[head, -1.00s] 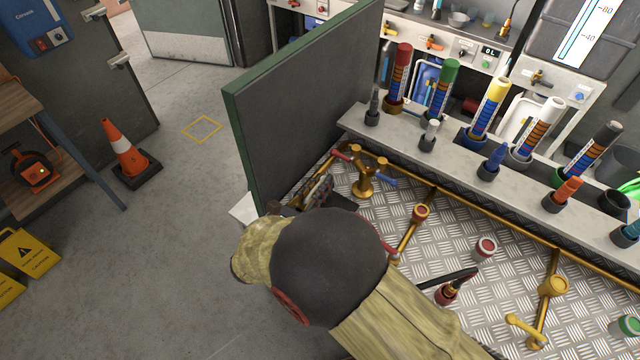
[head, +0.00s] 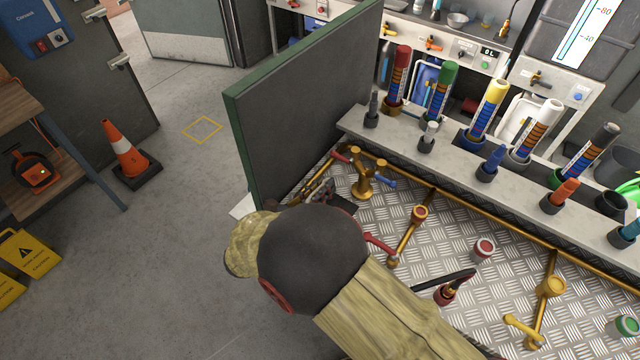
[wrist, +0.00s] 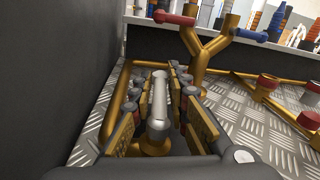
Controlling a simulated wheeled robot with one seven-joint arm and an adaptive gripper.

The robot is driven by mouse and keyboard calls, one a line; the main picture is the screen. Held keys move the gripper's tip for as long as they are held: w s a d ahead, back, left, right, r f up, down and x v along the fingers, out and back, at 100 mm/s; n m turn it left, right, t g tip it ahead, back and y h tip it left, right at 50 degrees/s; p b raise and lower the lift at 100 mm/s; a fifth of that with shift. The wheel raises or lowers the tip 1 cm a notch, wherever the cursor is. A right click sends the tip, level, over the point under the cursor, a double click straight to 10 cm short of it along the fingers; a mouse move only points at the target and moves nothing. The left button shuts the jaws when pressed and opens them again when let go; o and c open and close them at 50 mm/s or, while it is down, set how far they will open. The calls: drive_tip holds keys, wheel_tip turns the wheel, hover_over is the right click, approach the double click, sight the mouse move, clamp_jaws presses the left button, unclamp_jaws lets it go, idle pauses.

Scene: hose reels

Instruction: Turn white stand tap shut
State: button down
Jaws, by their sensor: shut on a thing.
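The white stand tap's handle (wrist: 158,101) is a pale grey-white lever in the wrist view. It points away from the camera, above a brass body (wrist: 155,143). My gripper (wrist: 157,88) has its padded fingers on either side of the lever and is shut on it. In the head view my gripper (head: 317,192) is low beside the dark partition, and the white tap cannot be made out there behind my arm.
A dark partition (head: 300,100) stands close on the left. A brass Y-shaped tap with red and blue levers (head: 363,180) is just beyond. A red-levered tap (head: 380,244) is partly behind my arm. Brass pipes cross the tread-plate floor. A shelf (head: 455,160) holds coloured nozzles.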

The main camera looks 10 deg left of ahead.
drive_tip(key=shift+s+d+m+g+h+p, duration=0.2)
drive_tip(key=shift+m+g+h, duration=0.2)
drive_tip(key=shift+h, duration=0.15)
drive_tip(key=shift+s+d+m+g+h+p, duration=0.1)
drive_tip(key=shift+d+m+g+h+p, duration=0.1)
drive_tip(key=shift+m+g+h, duration=0.3)
drive_tip(key=c, duration=1.9)
unclamp_jaws()
drive_tip(key=shift+a, duration=0.1)
drive_tip(key=v, duration=1.2)
drive_tip(key=shift+f, duration=0.2)
drive_tip(key=shift+c, duration=0.3)
